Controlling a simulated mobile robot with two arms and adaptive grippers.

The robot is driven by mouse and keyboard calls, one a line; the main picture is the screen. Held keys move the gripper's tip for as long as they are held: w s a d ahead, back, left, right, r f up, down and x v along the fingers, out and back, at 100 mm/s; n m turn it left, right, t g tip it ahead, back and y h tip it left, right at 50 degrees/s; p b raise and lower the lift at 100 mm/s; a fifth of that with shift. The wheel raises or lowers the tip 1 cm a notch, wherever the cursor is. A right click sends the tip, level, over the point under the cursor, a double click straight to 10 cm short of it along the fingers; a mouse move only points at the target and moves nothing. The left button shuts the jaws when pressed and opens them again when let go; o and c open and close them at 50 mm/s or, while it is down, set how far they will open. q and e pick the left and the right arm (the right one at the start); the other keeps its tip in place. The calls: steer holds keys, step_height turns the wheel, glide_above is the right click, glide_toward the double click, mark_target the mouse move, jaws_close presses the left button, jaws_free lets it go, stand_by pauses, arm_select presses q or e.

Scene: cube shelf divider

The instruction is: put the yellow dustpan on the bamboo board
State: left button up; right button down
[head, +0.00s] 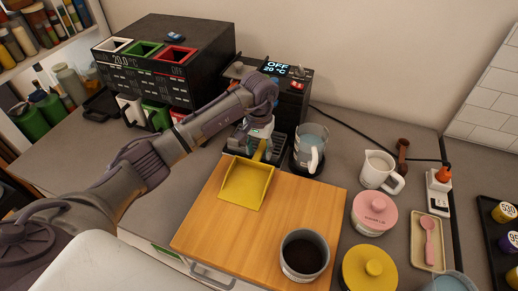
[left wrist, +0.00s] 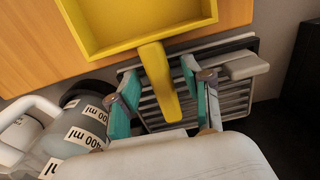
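The yellow dustpan (head: 246,183) lies with its pan on the bamboo board (head: 215,234), near the board's far edge. Its handle reaches past that edge toward the slatted metal tray of the coffee machine. My left gripper (head: 259,146) is at the handle. In the left wrist view the dustpan (left wrist: 140,20) is at the top, and its handle passes between the fingers of my left gripper (left wrist: 162,84). The fingers stand open, with a gap visible on both sides of the handle. The board (left wrist: 40,50) also shows behind the pan. My right gripper is not in view.
A cup of dark liquid (head: 303,257) stands on the board's near right corner. A glass jug (head: 309,146) is right of my gripper, with the black machine (head: 292,98) behind. A white jug (head: 379,170), pink pot (head: 374,213) and yellow pot (head: 369,270) stand to the right.

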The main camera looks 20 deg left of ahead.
arm_select(q)
steer(key=shift+r, duration=0.1)
step_height(320, 180, up, 12)
steer(key=b, duration=0.3)
steer(key=shift+b, duration=0.4)
